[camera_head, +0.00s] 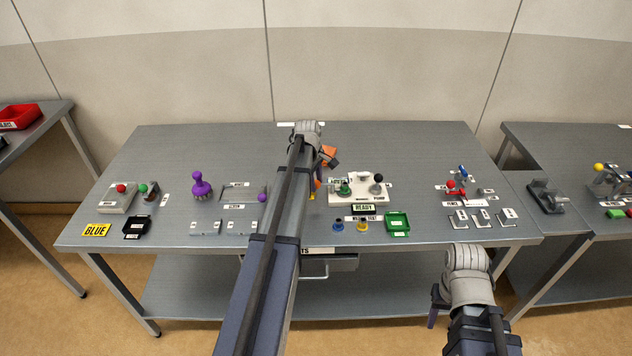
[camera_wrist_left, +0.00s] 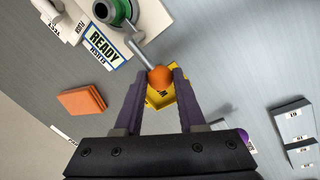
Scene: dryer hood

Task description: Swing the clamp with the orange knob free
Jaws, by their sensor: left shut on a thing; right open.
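The clamp's orange knob (camera_wrist_left: 160,77) sits at the end of a thin metal lever (camera_wrist_left: 142,52) in the left wrist view. My left gripper (camera_wrist_left: 158,82) is shut on the knob, with a purple finger on either side. In the head view my left gripper (camera_head: 315,190) is mostly hidden behind its own arm, just left of the white fixture (camera_head: 345,199) with the READY label. A bit of the orange knob (camera_head: 317,184) shows there. The clamp's pivot is not clearly visible. My right gripper (camera_head: 435,306) is open and empty, in front of the table's edge.
A yellow piece (camera_wrist_left: 168,97) is behind the knob. A green tray (camera_head: 398,224) stands front right. The table's back is mostly clear.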

